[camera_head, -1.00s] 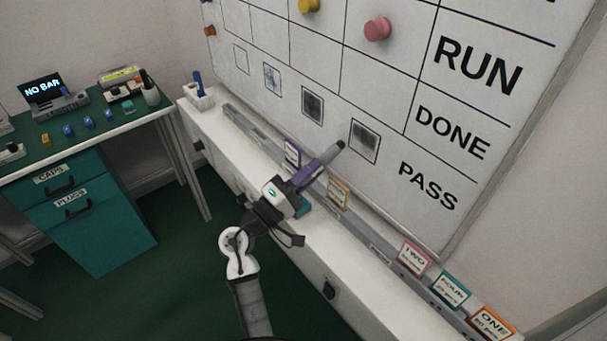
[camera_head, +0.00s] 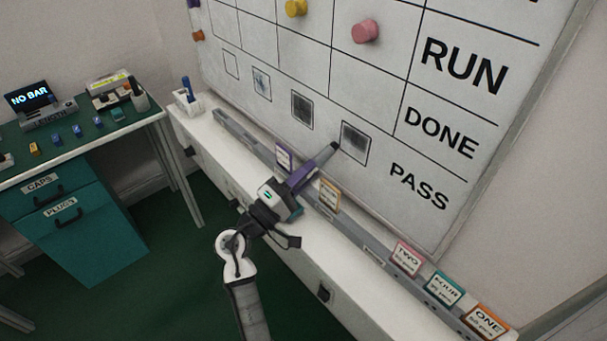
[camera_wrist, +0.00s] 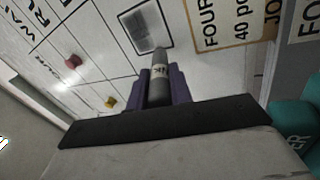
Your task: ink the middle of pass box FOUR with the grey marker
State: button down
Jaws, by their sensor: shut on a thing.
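My gripper (camera_head: 304,176) has purple fingers and is shut on the grey marker (camera_head: 324,156), which points up and right at the whiteboard (camera_head: 420,205). The marker's dark tip is at the lower left edge of the rightmost pass box (camera_head: 355,143), a framed square with dark grey shading in its middle. In the wrist view the marker (camera_wrist: 158,88) lies between the fingers, its tip just below the shaded box (camera_wrist: 148,27). I cannot tell whether the tip touches the board. A card reading FOUR (camera_wrist: 222,20) shows beside it; no column number shows on the box itself.
Other pass boxes to the left are dark (camera_head: 302,110), lightly marked (camera_head: 262,83) and blank (camera_head: 231,64). A ledge (camera_head: 345,231) below the board carries several cards, including TWO (camera_head: 406,258) and ONE (camera_head: 485,322). A white holder with a blue marker (camera_head: 187,101) stands at the left.

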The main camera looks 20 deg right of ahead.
jog(key=shift+w+d, duration=0.2)
jog(key=shift+d, duration=0.3)
jog(key=shift+s+d+b, duration=0.75)
jog(key=shift+s+d, duration=0.5)
jog(key=shift+s, duration=2.2)
jog(key=shift+w+a+b, duration=0.3)
jog(key=shift+w+a, duration=0.1)
jog(key=shift+w, duration=0.75)
jog(key=shift+w+a+b, duration=0.25)
jog(key=shift+w+a, duration=0.2)
jog(key=shift+w, duration=0.7)
jog(key=shift+w+a+b, duration=0.3)
jog(key=shift+w+a, duration=0.1)
jog(key=shift+w, duration=0.75)
jog(key=shift+a, duration=0.1)
jog(key=shift+s+a+b, duration=0.2)
jog(key=shift+s+a, duration=0.15)
jog(key=shift+a, duration=0.55)
jog(key=shift+s+a+b, duration=0.2)
jog(key=shift+s+a, duration=0.15)
jog(key=shift+a, duration=0.6)
jog(key=shift+s+a+b, duration=0.2)
jog(key=shift+s+a, duration=0.15)
jog(key=shift+a, duration=0.55)
